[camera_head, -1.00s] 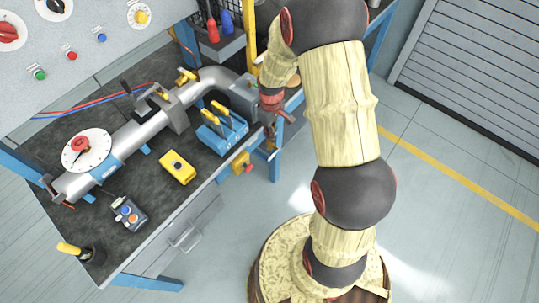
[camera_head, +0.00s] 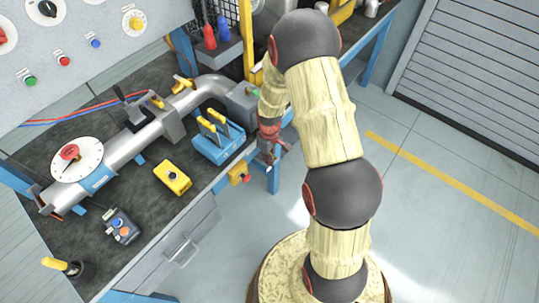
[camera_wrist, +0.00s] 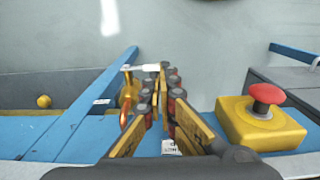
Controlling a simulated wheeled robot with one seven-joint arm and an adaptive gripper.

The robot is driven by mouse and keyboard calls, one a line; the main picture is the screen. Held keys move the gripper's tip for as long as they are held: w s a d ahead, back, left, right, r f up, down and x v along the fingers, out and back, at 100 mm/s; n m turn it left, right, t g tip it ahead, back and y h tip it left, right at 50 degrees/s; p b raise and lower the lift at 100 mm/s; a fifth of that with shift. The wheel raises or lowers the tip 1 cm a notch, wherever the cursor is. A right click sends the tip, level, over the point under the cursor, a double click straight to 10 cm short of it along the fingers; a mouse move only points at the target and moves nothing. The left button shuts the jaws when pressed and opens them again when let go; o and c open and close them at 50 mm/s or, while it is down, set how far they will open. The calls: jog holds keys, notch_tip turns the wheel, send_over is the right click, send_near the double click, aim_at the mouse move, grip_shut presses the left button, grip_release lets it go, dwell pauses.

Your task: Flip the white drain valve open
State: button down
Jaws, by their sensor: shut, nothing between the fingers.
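The white drain valve handle (camera_wrist: 140,68) shows in the wrist view as a short pale bar, on a brass-coloured valve body (camera_wrist: 127,98) beside the blue bench frame. My gripper (camera_wrist: 162,72) is shut and empty, its fingertips at the right end of the white handle. I cannot tell whether they touch it. In the head view my gripper (camera_head: 268,158) is low at the bench's right front edge, and the valve cannot be made out there.
A yellow box with a red mushroom button (camera_wrist: 263,110) is on the blue frame, close to the right of my gripper; it also shows in the head view (camera_head: 240,174). A blue switch block (camera_head: 219,145) and a yellow box (camera_head: 173,177) are on the bench. Open floor lies to the right.

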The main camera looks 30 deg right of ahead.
jog(key=shift+f+b, duration=0.5)
jog(key=shift+f, duration=1.1)
